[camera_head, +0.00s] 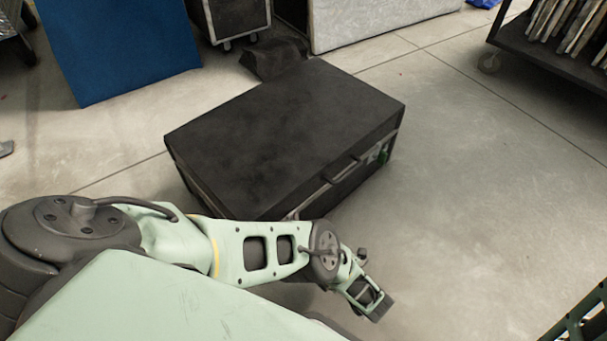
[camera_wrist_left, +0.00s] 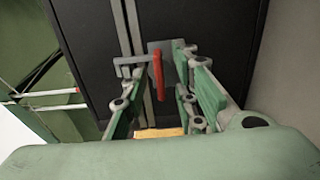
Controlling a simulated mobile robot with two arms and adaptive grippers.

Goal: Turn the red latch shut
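The red latch (camera_wrist_left: 158,75) shows in the left wrist view as a narrow red bar on a grey metal plate, on the black case (camera_wrist_left: 90,45) next to its pale trim strips. My left gripper (camera_wrist_left: 155,62) is open, with its green fingers on either side of the latch. I cannot tell whether either finger touches it. In the head view the closed black case (camera_head: 285,130) stands on the floor, and my left arm reaches across its near corner. The red latch cannot be seen there. My right gripper is not in view.
A blue panel (camera_head: 118,45) and a wheeled dark case (camera_head: 237,15) stand behind the black case. A dark cloth-like heap (camera_head: 272,60) lies at its back edge. A dark cart (camera_head: 550,55) is at the upper right. The floor right of the case is clear.

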